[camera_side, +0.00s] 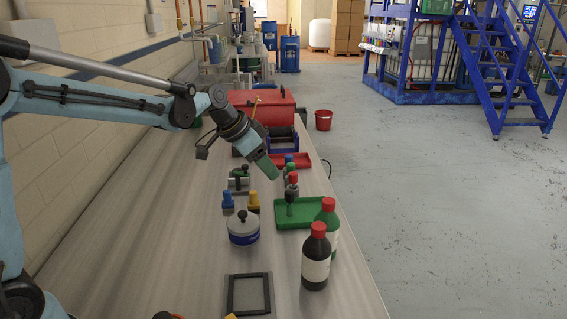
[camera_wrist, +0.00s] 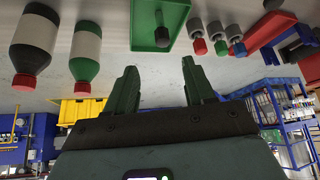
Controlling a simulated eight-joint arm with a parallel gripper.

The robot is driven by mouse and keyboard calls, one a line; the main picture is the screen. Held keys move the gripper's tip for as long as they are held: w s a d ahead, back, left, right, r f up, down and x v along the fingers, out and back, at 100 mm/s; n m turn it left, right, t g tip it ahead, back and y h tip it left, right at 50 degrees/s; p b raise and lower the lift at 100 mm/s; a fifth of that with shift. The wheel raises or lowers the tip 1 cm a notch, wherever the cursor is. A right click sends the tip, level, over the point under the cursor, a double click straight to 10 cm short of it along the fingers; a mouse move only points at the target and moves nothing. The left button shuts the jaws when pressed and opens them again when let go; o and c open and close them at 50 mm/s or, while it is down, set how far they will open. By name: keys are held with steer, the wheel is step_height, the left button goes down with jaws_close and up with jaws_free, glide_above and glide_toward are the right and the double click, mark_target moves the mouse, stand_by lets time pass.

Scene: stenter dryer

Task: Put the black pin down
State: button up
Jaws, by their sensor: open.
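The black pin (camera_wrist: 162,37) stands in the green tray (camera_wrist: 143,14) in the wrist view, apart from my gripper. In the side view my gripper (camera_side: 270,172) hangs above the table, up and to the left of the green tray.
A dark bottle (camera_side: 316,262) and a green bottle (camera_side: 329,222) stand at the table's right edge. A white-and-blue pot (camera_side: 243,229), a black square frame (camera_side: 231,295), a red tray (camera_side: 302,161) and several coloured pins are nearby. The table's left side is clear.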

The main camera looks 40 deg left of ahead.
steer(key=s+d+f+n+t+y, duration=0.1)
steer(key=s+n, duration=0.3)
steer(key=s, duration=1.6)
steer(key=shift+s+d+f+n+y, duration=0.2)
steer(key=shift+d+n+y, duration=0.1)
steer(key=shift+d+y, duration=0.3)
